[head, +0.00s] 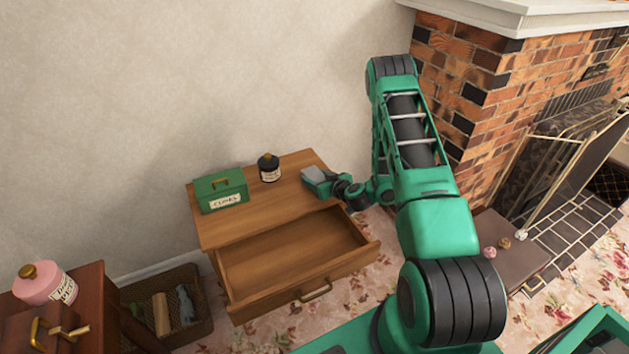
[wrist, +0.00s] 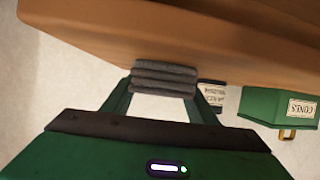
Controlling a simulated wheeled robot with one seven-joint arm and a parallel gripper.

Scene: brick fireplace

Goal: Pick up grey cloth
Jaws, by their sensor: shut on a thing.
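The grey cloth (wrist: 165,79) is a dark grey folded stack. In the wrist view it sits between the two green fingers of my gripper (wrist: 166,96), which is shut on it. In the head view my gripper (head: 318,181) is at the right end of the wooden cabinet's top, with a grey patch of the cloth (head: 313,173) showing at its tip. I cannot tell whether the cloth still touches the wood.
The cabinet (head: 225,234) has its drawer (head: 300,262) pulled open and empty. A green box (head: 220,189) and a dark bottle (head: 268,168) stand on top. A crate (head: 205,325) is on the floor at left. The brick fireplace (head: 460,80) is at right.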

